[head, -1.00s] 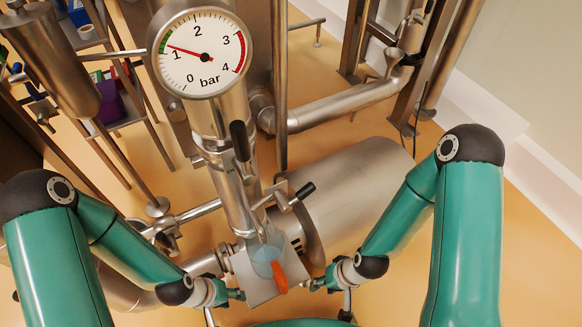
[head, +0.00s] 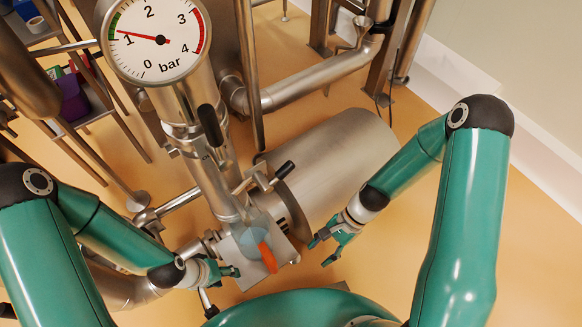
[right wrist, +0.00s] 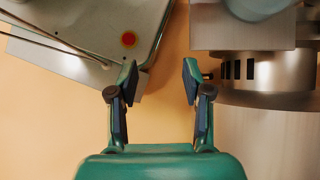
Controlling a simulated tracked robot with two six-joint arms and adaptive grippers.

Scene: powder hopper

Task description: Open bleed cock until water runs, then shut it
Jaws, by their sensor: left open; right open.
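A steel pipe assembly carries a round pressure gauge (head: 153,45) at its top, whose red needle stands a little above 1 bar. Below it are a black-handled lever (head: 211,126), a second black-handled lever (head: 285,170) and an orange handle (head: 267,257) by a pale blue clear part (head: 253,236). I cannot tell which of these is the bleed cock. No running water is visible. My left gripper (head: 237,271) is open beside the steel block, left of the orange handle. My right gripper (head: 319,252) is open right of that handle and apart from it; it is empty in the right wrist view (right wrist: 159,82).
A large steel cylinder (head: 340,160) lies behind the block. Pipes and a shelf with a purple bin (head: 73,100) stand at the left. Floor right of the cylinder is clear.

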